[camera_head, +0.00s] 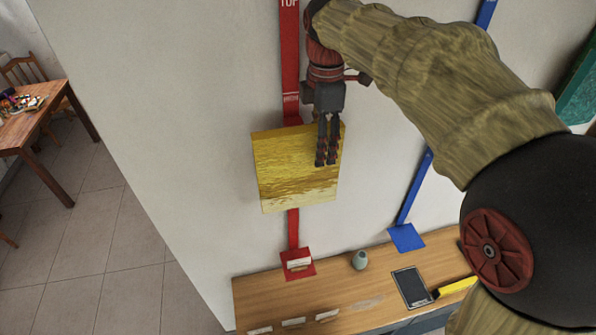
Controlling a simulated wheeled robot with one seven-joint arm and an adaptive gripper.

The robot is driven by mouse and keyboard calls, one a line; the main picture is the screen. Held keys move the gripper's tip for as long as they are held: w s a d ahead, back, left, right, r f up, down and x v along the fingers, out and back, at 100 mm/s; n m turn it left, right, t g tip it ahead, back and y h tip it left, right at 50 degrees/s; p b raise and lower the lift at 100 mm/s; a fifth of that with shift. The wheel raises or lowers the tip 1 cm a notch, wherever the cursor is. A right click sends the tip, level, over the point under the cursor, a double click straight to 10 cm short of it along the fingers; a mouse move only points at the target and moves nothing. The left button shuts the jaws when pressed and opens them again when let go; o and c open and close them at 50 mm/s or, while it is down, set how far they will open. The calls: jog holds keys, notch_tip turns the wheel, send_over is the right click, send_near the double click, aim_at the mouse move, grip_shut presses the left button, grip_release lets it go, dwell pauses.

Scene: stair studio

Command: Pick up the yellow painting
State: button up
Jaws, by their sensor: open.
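The yellow painting (285,178) is a squarish panel with yellow and pale brushed bands. It is at the wall in the middle of the head view, in front of a red vertical strip. My gripper (326,160) points down in front of the painting's right part, with its fingers overlapping the upper right of the panel. The gripper is open and holds nothing that I can see. I cannot tell how far the fingers are from the painting's surface. My arm comes in from the right and hides part of the wall.
Below is a wooden desk (262,300) with a grey vase (359,260), a dark tablet (412,287), a yellow object (457,286) and small cards. A blue strip (415,188) runs down the wall to the right. A wooden table (30,125) and chair stand far left, with bare tiled floor between.

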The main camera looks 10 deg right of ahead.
aim_at(298, 171)
jog(key=f, duration=0.4)
jog(key=f+p, duration=0.1)
jog(key=f, duration=0.1)
jog(key=shift+w+d, duration=0.1)
jog(key=shift+w, duration=0.25)
jog(key=shift+c, duration=1.3)
jog(key=shift+r, duration=0.1)
grip_shut()
